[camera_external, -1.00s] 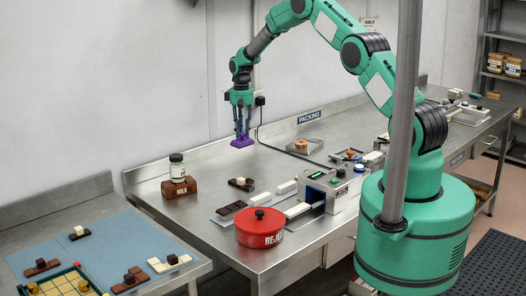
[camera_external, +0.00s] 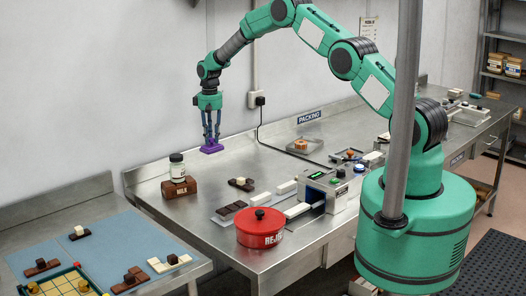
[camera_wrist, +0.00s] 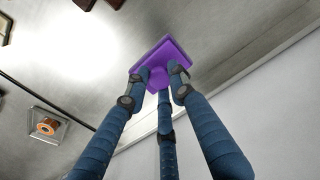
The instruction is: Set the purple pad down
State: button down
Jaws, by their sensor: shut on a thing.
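The purple pad (camera_external: 212,149) is a flat piece held at the fingertips of my gripper (camera_external: 211,139). In the external view it hangs above the back part of the metal bench, right of the jar on the brown block. In the wrist view the blue-sleeved fingers of my gripper (camera_wrist: 160,78) are closed on the raised middle of the purple pad (camera_wrist: 170,52), with the flat plate beyond them. How far the pad is above the bench is hard to tell.
Chocolate pieces (camera_external: 241,184), a red reject pot (camera_external: 260,228) and a small machine (camera_external: 327,188) are in front. A tray (camera_external: 304,146) lies to the right. Bare bench surrounds the spot below the pad.

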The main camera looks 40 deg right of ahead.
aim_at(212, 143)
jog(key=shift+f+p, duration=0.45)
jog(key=shift+f, duration=2.35)
jog(key=shift+f, duration=0.15)
jog(key=shift+f+p, duration=0.35)
jog(key=shift+f, duration=1.55)
jog(key=shift+f, duration=0.25)
jog(key=c, duration=1.5)
grip_release()
jog(key=shift+r, duration=0.1)
jog(key=shift+r, duration=0.15)
jog(key=shift+r+b, duration=1.05)
jog(key=shift+r, duration=4.9)
jog(key=shift+r, duration=0.1)
